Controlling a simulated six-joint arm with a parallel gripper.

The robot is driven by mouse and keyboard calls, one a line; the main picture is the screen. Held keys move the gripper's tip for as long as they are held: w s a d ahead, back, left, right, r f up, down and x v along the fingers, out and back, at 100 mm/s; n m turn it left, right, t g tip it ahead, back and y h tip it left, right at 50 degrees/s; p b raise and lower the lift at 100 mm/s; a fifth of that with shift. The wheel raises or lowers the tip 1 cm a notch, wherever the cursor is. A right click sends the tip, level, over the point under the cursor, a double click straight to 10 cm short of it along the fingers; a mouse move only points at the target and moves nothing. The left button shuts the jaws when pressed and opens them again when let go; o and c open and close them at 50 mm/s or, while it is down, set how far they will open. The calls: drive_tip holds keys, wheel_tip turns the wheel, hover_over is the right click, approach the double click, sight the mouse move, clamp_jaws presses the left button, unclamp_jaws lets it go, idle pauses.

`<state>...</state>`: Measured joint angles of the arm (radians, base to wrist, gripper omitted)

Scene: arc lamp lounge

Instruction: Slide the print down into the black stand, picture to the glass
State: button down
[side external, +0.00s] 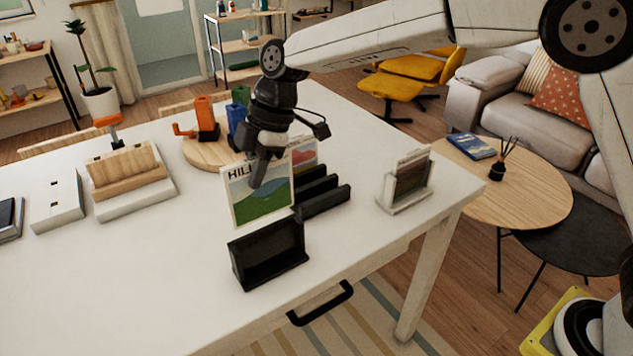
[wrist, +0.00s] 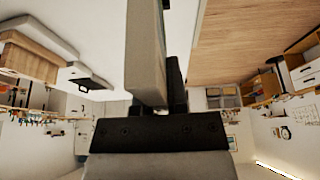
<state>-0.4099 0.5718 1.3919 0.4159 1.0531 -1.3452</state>
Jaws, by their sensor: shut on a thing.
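The print (side external: 262,207) hangs upright from my gripper (side external: 258,178), with a green hill picture and the letters "HIL" showing towards the side camera. My gripper is shut on its upper part. The black stand (side external: 268,254) is on the white table, nearer the camera than the print, with its dark panel rising behind a low front lip. The print's lower edge shows just above and behind the stand, apart from it in this view. In the wrist view my gripper's fingers (wrist: 160,70) fill the middle, and I cannot make out the print clearly there.
A black slotted rack (side external: 325,199) with another print (side external: 304,152) stands close behind to the right. A white stand with a dark picture (side external: 411,174) is farther right. A wooden block on a white base (side external: 130,170) is left. The table's left front is clear.

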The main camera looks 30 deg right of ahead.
sight(265, 216)
drive_tip(key=shift+f, duration=1.5)
drive_tip(key=shift+f, duration=4.4)
idle(1.3)
drive_tip(key=c, duration=0.6)
unclamp_jaws()
